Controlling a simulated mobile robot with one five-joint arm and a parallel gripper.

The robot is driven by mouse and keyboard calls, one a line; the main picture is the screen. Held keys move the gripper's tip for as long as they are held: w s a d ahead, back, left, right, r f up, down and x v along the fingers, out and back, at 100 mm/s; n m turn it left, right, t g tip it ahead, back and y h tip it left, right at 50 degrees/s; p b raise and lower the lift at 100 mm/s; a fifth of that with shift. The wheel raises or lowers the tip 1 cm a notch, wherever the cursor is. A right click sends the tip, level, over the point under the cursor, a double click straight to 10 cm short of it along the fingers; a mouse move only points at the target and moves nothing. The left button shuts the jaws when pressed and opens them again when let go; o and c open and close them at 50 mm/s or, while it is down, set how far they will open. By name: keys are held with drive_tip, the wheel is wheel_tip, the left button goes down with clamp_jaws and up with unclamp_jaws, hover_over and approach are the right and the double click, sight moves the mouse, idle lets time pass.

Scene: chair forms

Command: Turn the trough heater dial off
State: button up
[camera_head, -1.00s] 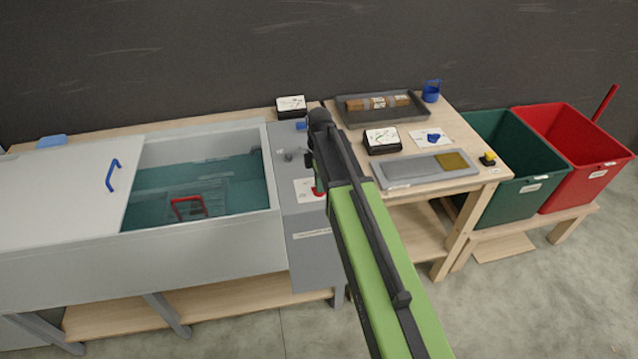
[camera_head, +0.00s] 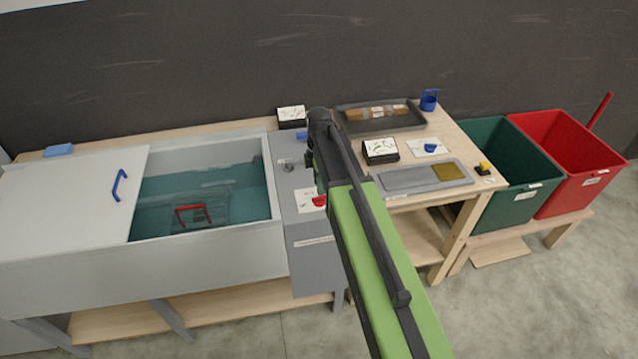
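The trough (camera_head: 215,245) is a long grey tank with teal water. A grey control panel (camera_head: 312,262) forms its right end. On the panel is a white marked plate (camera_head: 304,202) with a red dial (camera_head: 319,201) at its right edge; my arm partly hides the dial, and its setting cannot be read. My green and black arm reaches over the panel from the lower right. My gripper (camera_head: 310,160) is a small dark shape at the arm's far end, just above the red dial in the picture. Its fingers are mostly hidden, and contact cannot be told.
A small grey fitting (camera_head: 288,164) and a blue piece (camera_head: 302,136) sit on the panel. A white lid (camera_head: 70,205) covers the trough's left part; a red-handled basket (camera_head: 193,213) is in the water. Right are a wooden table (camera_head: 460,152), a green bin (camera_head: 510,165) and a red bin (camera_head: 575,165).

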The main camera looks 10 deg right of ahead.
sight(319, 197)
wheel_tip(319, 197, up, 12)
drive_tip(key=p, duration=1)
drive_tip(key=shift+r, duration=0.1)
drive_tip(key=s+f+m+b, duration=0.4)
drive_tip(key=s+m, duration=0.3)
drive_tip(key=m, duration=0.2)
drive_tip(key=s+f+m+b, duration=0.5)
drive_tip(key=s+f+m, duration=0.1)
drive_tip(key=s+m, duration=0.2)
drive_tip(key=shift+a+m+b, duration=0.15)
drive_tip(key=shift+m+b, duration=0.15)
drive_tip(key=shift+m, duration=0.3)
